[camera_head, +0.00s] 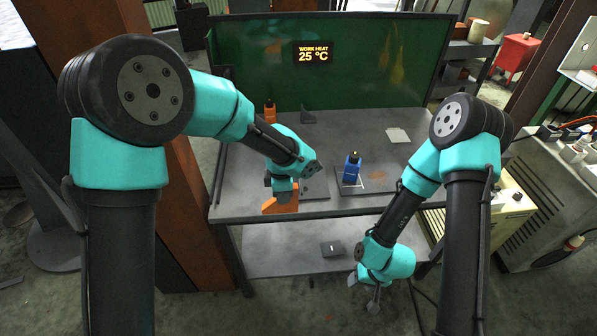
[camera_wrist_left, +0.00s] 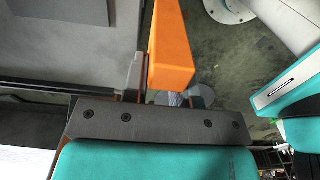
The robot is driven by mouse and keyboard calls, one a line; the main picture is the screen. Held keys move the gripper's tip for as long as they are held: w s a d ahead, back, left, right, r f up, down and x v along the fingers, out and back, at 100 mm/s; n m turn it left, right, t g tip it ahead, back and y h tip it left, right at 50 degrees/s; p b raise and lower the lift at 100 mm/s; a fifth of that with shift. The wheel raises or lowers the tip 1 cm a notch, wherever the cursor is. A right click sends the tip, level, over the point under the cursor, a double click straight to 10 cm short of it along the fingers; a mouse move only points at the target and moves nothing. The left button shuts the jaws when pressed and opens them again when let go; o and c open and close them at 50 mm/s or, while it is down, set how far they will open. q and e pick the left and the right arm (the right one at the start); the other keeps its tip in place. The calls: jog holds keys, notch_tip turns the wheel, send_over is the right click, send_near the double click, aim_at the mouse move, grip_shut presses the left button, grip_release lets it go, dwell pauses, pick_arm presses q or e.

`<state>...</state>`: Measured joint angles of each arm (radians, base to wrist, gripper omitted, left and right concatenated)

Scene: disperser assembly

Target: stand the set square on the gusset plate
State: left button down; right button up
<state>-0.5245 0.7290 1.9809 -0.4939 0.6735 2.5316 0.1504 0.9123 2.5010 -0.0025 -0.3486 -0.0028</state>
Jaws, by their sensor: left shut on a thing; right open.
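My left gripper (camera_head: 283,190) is shut on an orange piece, which I take for the set square (camera_head: 278,205), at the table's front edge. In the left wrist view the orange set square (camera_wrist_left: 170,45) sticks out past the fingers (camera_wrist_left: 168,92). A flat dark grey plate, probably the gusset plate (camera_head: 317,189), lies on the table just right of the gripper. The gripper partly hides it. It seems to show at the top left of the left wrist view (camera_wrist_left: 75,12), apart from the set square. My right gripper (camera_head: 363,291) is open and empty, low in front of the table.
A blue object with a dark top (camera_head: 352,168) stands on another dark plate (camera_head: 380,183) with white markings. An orange object (camera_head: 270,111) and a dark angled piece (camera_head: 308,116) stand at the back. A pale sheet (camera_head: 398,135) lies back right. A dark block (camera_head: 333,249) lies on the lower shelf.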

pick_arm(q)
jog(key=w+f, duration=0.1)
jog(key=w, duration=1.4)
jog(key=shift+w+f, duration=0.15)
jog(key=shift+w, duration=0.05)
jog(key=shift+w+f, duration=0.15)
jog(key=shift+f, duration=0.75)
jog(key=shift+w+f, duration=0.15)
jog(key=shift+f, duration=0.75)
jog(key=shift+f, duration=0.15)
jog(key=c, duration=0.9)
grip_release()
